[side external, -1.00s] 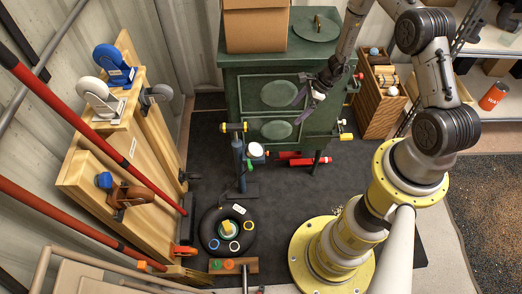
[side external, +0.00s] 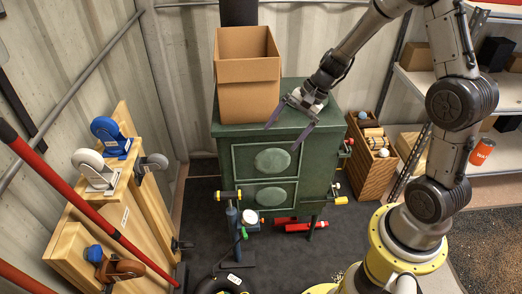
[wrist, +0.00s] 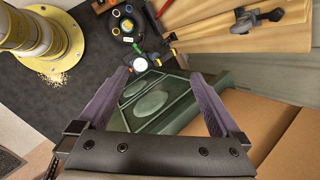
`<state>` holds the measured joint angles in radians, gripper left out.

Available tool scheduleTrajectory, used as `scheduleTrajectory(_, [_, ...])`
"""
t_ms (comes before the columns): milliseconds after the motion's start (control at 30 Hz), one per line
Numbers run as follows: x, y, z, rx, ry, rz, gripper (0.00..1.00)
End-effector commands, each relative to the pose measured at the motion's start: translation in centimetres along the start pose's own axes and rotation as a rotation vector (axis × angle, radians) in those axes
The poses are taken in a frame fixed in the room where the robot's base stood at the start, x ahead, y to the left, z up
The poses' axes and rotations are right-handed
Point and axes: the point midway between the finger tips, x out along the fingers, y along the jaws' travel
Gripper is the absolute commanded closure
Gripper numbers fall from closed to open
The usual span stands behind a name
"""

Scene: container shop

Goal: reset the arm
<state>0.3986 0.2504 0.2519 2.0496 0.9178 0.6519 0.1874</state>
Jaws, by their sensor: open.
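My gripper (side external: 285,138) is open and empty, its two purple-grey fingers spread. In the side view it hangs before the top front edge of the green stove-like cabinet (side external: 264,190), to the right of an open cardboard box (side external: 248,92) on the cabinet's top. In the wrist view my gripper (wrist: 160,73) has its fingers on either side of the cabinet's green front (wrist: 150,103). Nothing is between the fingers. Part of the cabinet's top is hidden behind the gripper.
A wooden stand with casters (side external: 125,215) and red poles (side external: 75,195) stand at the left. A wooden crate (side external: 372,175) is right of the cabinet, near shelves with an orange-red can (side external: 481,152). A black ring with small items (wrist: 127,22) lies on the dark mat.

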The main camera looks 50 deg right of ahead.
Motion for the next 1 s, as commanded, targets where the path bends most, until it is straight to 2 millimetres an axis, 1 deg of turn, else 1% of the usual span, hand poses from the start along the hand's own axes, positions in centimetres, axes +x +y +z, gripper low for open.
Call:
scheduleTrajectory(33, [-1.8, -0.2, 2.1, -0.111, 0.01, 0.002, 0.0])
scheduleTrajectory(133, [-4.9, 0.3, 5.8, -0.32, 0.03, 0.023, 0.0])
scheduleTrajectory(200, [-6.9, 1.1, 8.0, -0.463, 0.051, 0.04, 0.0])
scheduleTrajectory(300, [-9.6, 2.8, 10.8, -0.663, 0.089, 0.067, 0.0])
scheduleTrajectory(433, [-12.8, 5.5, 13.5, -0.91, 0.156, 0.107, 0.0])
scheduleTrajectory(500, [-14.4, 7.2, 14.5, -1.033, 0.2, 0.129, 0.0])
scheduleTrajectory(567, [-15.5, 8.6, 15.1, -1.131, 0.239, 0.15, 0.0])
scheduleTrajectory(700, [-17.6, 11.4, 15.6, -1.307, 0.327, 0.192, 0.0])
scheduleTrajectory(833, [-18.7, 12.8, 15.5, -1.396, 0.383, 0.218, 0.0])
scheduleTrajectory(1000, [-19.1, 13.4, 15.4, -1.432, 0.406, 0.232, 0.0])
